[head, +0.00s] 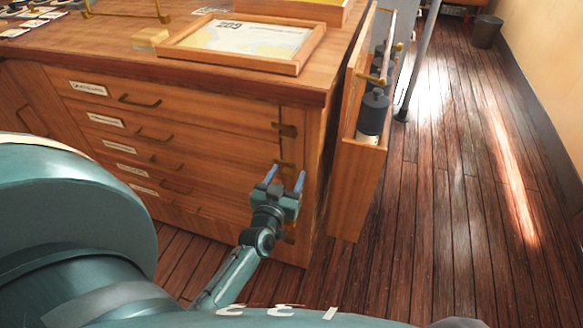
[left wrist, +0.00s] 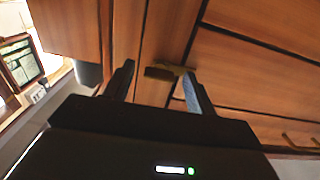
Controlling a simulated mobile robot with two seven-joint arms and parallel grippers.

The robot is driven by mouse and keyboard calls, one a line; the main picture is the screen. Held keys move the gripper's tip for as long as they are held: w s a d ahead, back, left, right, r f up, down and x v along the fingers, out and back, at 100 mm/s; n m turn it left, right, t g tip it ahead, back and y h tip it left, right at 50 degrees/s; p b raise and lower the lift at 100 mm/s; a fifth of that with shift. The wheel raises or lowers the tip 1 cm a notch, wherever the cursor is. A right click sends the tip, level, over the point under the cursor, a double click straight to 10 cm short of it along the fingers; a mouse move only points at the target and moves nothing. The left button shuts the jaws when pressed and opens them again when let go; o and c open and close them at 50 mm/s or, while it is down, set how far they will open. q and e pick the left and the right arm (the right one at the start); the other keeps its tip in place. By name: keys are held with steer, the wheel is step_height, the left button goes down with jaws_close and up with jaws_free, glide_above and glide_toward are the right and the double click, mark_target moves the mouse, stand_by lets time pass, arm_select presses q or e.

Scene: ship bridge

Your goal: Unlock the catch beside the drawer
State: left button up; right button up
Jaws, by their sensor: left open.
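The wooden drawer cabinet (head: 200,120) has several drawers with brass handles and white labels. Brass catches sit on its right front edge. The top catch (head: 286,130) is in plain view in the head view. A second catch (head: 284,164) shows just above my left gripper's fingertips, and the gripper hides part of the edge below it. My left gripper (head: 285,177) is open in front of the cabinet edge. In the left wrist view a brass catch (left wrist: 160,73) lies between the open fingers (left wrist: 158,75); I cannot tell whether they touch it. My right gripper is not in view.
A framed chart (head: 240,42) and a small wooden block (head: 149,38) lie on the cabinet top. A narrow wooden rack (head: 356,185) with dark cylinders stands close at the right. A grey pole (head: 418,60) stands beyond it. The plank floor (head: 450,190) is clear on the right.

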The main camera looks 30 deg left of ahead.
arm_select(q)
steer(key=shift+w, duration=0.2)
steer(key=shift+c, duration=0.5)
steer(key=c, duration=0.9)
